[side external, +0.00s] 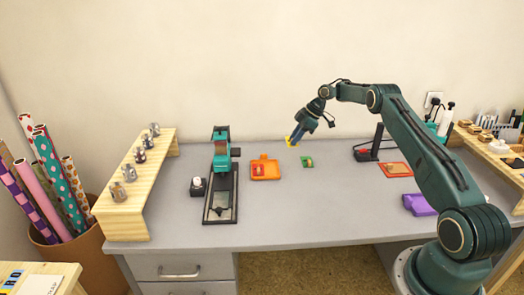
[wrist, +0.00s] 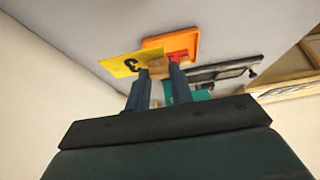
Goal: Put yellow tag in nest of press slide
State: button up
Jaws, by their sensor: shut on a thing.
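The yellow tag (side external: 289,142) is at the fingertips of my gripper (side external: 294,137), near the back of the desk against the wall. In the wrist view the yellow tag (wrist: 120,63) shows a dark mark and juts out to the left of the fingers. My gripper (wrist: 158,76) is shut on it; a tan piece shows between the fingers. The teal press (side external: 221,150) stands well to the left of my gripper, with its dark slide (side external: 220,210) running toward the front edge. The slide also shows in the wrist view (wrist: 225,72). The nest is too small to make out.
An orange tray (side external: 265,175) with a red piece lies between the press and my gripper. A small green piece (side external: 307,161) lies near my gripper. A dark block (side external: 198,188) stands left of the slide. A wooden rack (side external: 125,205) is farther left. The desk's front middle is clear.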

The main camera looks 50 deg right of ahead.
jog(key=w+a+r+m, duration=0.1)
jog(key=w+a+r, duration=0.2)
jog(key=a+r, duration=0.35)
jog(key=s+a+r+m+t+h, duration=0.15)
jog(key=s+a+r, duration=0.25)
jog(key=a, duration=0.8)
jog(key=s+a+r+m+h, duration=0.15)
jog(key=s+a+r, duration=0.3)
jog(key=a, duration=0.65)
jog(key=n+g+y, duration=0.2)
jog(key=n+y, duration=0.1)
jog(key=n, duration=0.1)
send_over(216, 206)
jog(key=s+d, duration=0.2)
jog(key=shift+w+a+f+t, duration=0.1)
jog(key=shift+w+f+t, duration=0.05)
jog(key=shift+f, duration=0.55)
jog(key=shift+w+a+f+t, duration=0.1)
jog(key=shift+f, duration=0.6)
notch_tip(216, 206, down, 16)
jog(key=shift+r, duration=0.15)
jog(key=shift+f, duration=2.15)
